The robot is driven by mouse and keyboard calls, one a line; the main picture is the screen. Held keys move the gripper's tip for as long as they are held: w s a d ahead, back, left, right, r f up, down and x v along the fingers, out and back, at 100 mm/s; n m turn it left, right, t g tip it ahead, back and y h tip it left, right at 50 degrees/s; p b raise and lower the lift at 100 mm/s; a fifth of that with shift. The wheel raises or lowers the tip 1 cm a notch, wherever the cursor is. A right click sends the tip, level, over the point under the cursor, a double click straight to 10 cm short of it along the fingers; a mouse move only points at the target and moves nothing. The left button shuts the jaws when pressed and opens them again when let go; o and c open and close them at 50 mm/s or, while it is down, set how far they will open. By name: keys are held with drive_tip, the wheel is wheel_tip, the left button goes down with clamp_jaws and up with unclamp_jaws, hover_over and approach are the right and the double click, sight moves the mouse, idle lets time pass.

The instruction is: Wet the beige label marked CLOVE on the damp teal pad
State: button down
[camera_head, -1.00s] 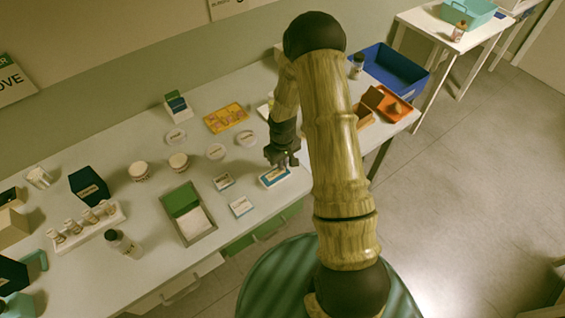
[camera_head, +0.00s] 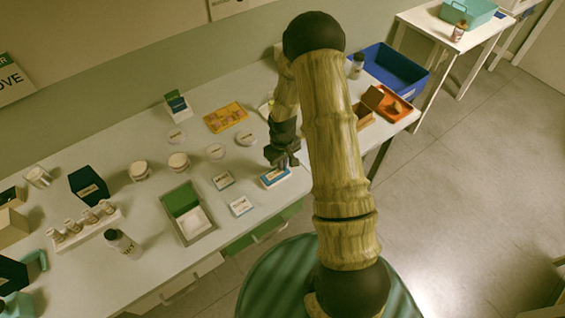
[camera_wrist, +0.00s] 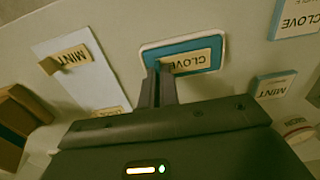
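The teal pad (camera_wrist: 150,55) has a pale rim and lies flat on the white table. It also shows in the head view (camera_head: 268,183), just below my gripper (camera_head: 284,162). The beige CLOVE label (camera_wrist: 195,63) lies over the pad's middle, its lettering upside down in the wrist view. My gripper (camera_wrist: 158,72) has its two fingers close together at the label's left end and appears shut on it. The fingers hide that end. Whether the label's whole underside touches the pad cannot be told.
A beige MINT label (camera_wrist: 68,57) lies on a white sheet (camera_wrist: 92,85) beside the pad. A green-and-white tray (camera_head: 188,213) and several bottles (camera_head: 85,222) are further left.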

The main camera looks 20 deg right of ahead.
idle(0.6)
drive_tip(key=shift+r+p, duration=2.55)
drive_tip(key=shift+r, duration=1)
drive_tip(key=shift+f, duration=0.15)
